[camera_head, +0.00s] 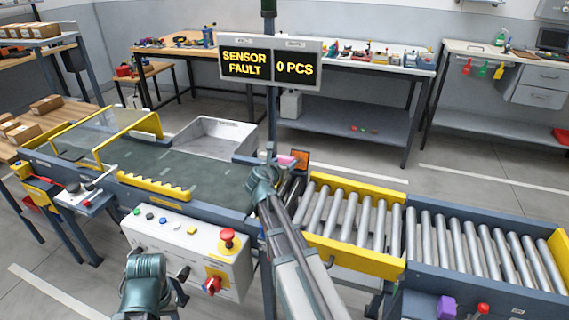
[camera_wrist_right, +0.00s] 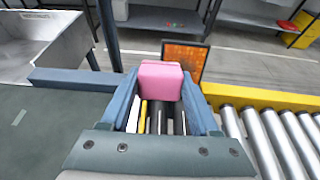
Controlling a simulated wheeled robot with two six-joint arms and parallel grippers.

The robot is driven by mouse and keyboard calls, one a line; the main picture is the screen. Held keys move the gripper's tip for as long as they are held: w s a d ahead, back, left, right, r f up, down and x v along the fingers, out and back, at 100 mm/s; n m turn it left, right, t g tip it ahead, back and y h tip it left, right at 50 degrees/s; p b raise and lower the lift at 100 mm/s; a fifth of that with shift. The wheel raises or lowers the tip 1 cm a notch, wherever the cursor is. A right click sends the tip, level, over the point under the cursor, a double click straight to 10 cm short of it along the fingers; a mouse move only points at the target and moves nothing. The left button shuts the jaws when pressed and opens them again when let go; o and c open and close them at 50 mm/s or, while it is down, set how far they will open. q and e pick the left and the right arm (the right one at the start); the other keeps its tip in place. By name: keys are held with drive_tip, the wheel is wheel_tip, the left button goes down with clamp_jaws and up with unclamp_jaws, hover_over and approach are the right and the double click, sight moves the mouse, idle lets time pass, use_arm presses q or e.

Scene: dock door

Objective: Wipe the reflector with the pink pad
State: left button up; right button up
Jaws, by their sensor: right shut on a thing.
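My right gripper (camera_head: 280,169) is shut on the pink pad (camera_head: 287,160) above the gap between the belt and the rollers. In the right wrist view the pink pad (camera_wrist_right: 160,80) sits between the fingertips. The reflector (camera_head: 301,157) is an orange square in a dark frame, upright just right of and behind the pad. In the right wrist view the reflector (camera_wrist_right: 183,63) is partly hidden by the pad; I cannot tell whether they touch.
A sign on a post (camera_head: 270,65) reads "SENSOR FAULT" and "0 PCS". The green belt (camera_head: 150,160) lies left, with a grey bin (camera_head: 215,135) behind. Rollers (camera_head: 345,212) with yellow rails run right. A control box (camera_head: 190,245) stands in front.

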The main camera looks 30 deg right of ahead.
sight(299, 160)
drive_tip(key=shift+b+x, duration=0.35)
drive_tip(key=shift+x, duration=0.7)
drive_tip(key=shift+s+d, duration=0.1)
drive_tip(key=shift+s, duration=0.05)
drive_tip(key=shift+s+d, duration=0.9)
drive_tip(key=shift+s, duration=0.3)
drive_tip(key=shift+s+d, duration=0.1)
drive_tip(key=shift+s+d, duration=1.15)
drive_tip(key=shift+w+a, duration=1.2)
drive_tip(key=shift+w, duration=0.1)
